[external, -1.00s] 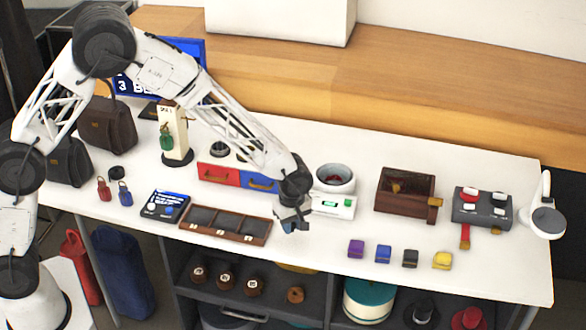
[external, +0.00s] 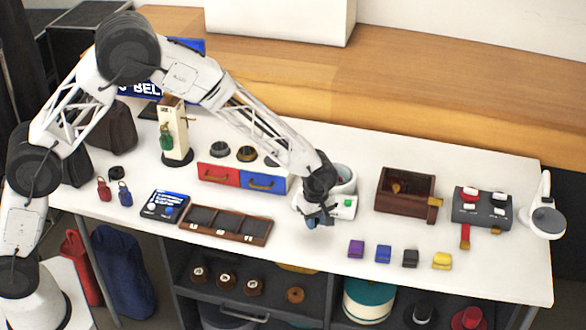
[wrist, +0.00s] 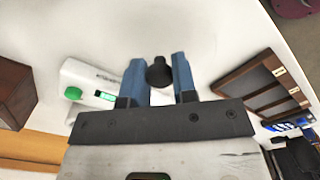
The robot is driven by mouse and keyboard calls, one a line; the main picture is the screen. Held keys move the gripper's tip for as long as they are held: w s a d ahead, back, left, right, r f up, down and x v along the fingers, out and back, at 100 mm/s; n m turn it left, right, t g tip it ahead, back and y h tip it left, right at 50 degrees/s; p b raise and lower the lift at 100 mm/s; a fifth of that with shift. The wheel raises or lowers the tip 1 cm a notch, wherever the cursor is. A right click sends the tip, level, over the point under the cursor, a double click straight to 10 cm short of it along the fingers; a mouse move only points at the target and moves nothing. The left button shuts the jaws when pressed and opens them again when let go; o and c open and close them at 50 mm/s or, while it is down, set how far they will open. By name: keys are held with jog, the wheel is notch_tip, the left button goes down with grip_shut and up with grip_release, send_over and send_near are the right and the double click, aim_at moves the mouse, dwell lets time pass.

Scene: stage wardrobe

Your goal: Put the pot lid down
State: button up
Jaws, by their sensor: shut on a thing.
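My gripper (external: 314,222) is low over the white table, in front of the white scale-like box. In the wrist view its two blue fingers (wrist: 160,82) stand either side of a small black knob (wrist: 160,72), which looks like the pot lid's handle. The lid's disc cannot be made out against the white table. In the external view the fingers hide what they hold. A white pot (external: 345,176) stands behind my gripper, partly hidden by my arm.
The white box with a green display (external: 345,206) is close behind my gripper. A brown divided tray (external: 226,236) lies to the left. Small colored blocks, among them a purple one (external: 356,249), lie to the right. A brown wooden box (external: 405,207) stands further right.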

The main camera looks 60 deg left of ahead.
jog(key=shift+f, duration=1.75)
jog(key=shift+f, duration=0.15)
jog(key=o, duration=0.9)
notch_tip(320, 180, up, 12)
jog(key=shift+r, duration=0.15)
